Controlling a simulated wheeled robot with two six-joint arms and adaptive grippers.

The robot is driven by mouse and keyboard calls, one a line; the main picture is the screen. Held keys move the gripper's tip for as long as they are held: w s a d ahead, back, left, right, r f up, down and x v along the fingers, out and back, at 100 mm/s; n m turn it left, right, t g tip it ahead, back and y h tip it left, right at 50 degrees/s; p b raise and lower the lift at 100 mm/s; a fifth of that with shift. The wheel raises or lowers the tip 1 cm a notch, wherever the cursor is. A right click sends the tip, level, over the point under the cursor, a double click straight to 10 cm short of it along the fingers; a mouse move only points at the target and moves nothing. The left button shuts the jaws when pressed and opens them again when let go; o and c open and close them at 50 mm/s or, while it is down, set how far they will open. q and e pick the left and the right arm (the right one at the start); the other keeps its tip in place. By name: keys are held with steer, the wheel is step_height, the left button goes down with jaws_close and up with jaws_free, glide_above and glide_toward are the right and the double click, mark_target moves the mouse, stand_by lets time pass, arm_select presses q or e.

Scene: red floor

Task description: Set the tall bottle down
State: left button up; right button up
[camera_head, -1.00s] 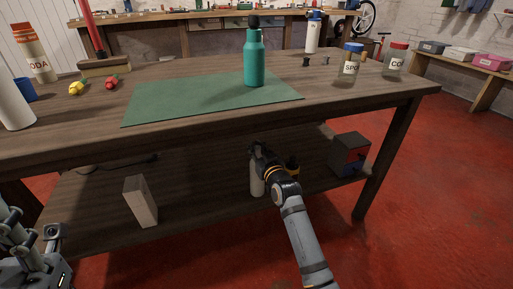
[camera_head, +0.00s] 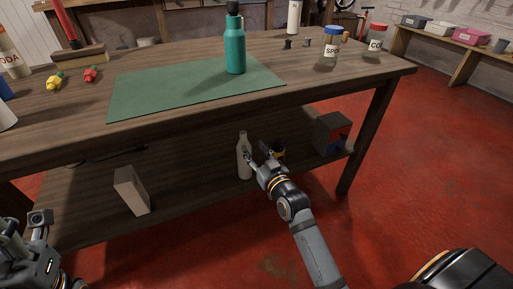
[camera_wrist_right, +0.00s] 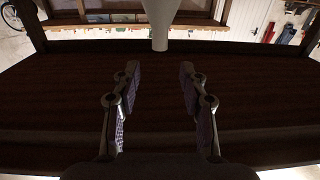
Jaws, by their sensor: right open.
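A tall pale bottle (camera_head: 242,160) stands upright on the table's lower shelf in the head view. My right gripper (camera_head: 256,153) is open, just right of the bottle and on its near side. In the right wrist view, the open fingers (camera_wrist_right: 158,85) have nothing between them.
The table top (camera_head: 330,82) overhangs the shelf. A pale box (camera_head: 131,190) stands left on the shelf. A dark box (camera_head: 331,133) and a small dark-and-yellow item (camera_head: 278,150) are on the right. A teal bottle (camera_head: 235,50) stands on the green mat (camera_head: 150,95).

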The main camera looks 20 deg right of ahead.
steer(key=shift+s, duration=0.55)
